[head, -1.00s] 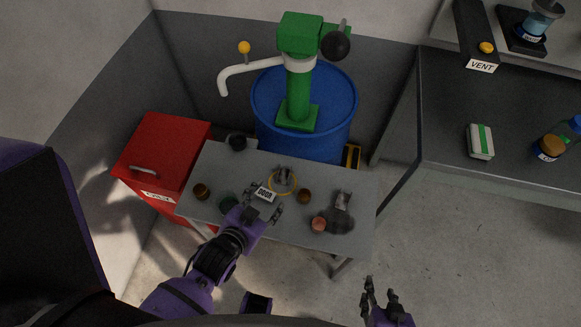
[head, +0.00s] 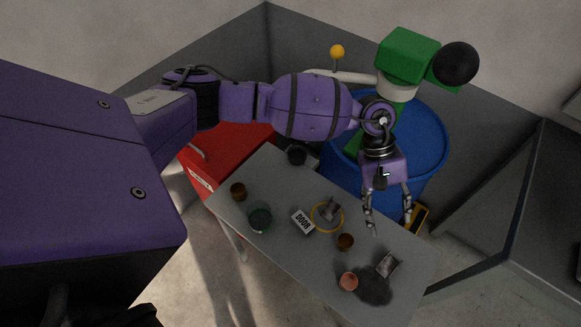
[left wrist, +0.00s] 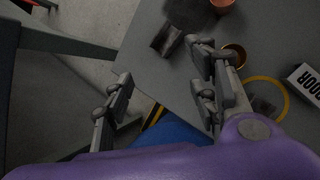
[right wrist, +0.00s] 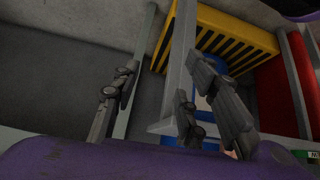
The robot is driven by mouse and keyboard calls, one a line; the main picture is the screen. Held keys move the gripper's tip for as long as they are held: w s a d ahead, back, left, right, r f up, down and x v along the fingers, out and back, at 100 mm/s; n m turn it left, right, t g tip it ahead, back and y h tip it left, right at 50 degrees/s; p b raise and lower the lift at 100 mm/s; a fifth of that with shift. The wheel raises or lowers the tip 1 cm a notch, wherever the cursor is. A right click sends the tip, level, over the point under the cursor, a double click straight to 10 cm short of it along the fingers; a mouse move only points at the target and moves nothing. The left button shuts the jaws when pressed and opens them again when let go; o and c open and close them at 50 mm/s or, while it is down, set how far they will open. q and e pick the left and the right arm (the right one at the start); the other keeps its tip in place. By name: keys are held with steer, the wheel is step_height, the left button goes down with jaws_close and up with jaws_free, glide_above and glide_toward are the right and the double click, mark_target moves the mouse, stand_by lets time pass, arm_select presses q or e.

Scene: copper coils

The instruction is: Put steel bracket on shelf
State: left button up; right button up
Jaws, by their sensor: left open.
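A grey metal piece that looks like the steel bracket (head: 388,264) lies near the right end of the grey table (head: 275,265). It also shows beyond the fingertips in the left wrist view (left wrist: 167,40). A second grey metal piece (head: 331,208) sits inside a yellow ring; I cannot tell its exact shape. My left gripper (head: 388,224) is open and empty, pointing down by the table's back right edge, apart from the bracket. My right gripper (right wrist: 163,72) shows only in its own wrist view, open with nothing between its fingers. I cannot make out a shelf.
On the table are a DOOR block (head: 303,222), a yellow ring (head: 314,225), a green cup (head: 259,219), brown cups (head: 345,242) and a copper-coloured cup (head: 348,282). A blue barrel (head: 432,135) with a green pump stands behind. A red cabinet (head: 235,152) is left, a dark bench (head: 545,225) right.

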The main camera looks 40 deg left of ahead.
mark_target(331, 212)
arm_select(q)
steer(key=w+a+f+m+y, duration=0.2)
steer(key=a+m+y, duration=0.45)
steer(key=a, duration=0.75)
steer(key=shift+m, duration=0.35)
steer(key=x, duration=0.5)
steer(key=d+x, duration=0.1)
steer(key=x, duration=0.2)
steer(key=shift+d+p, duration=0.1)
steer(key=shift+p, duration=0.3)
steer(key=shift+w, duration=0.1)
jaws_close()
steer(key=shift+r, duration=0.15)
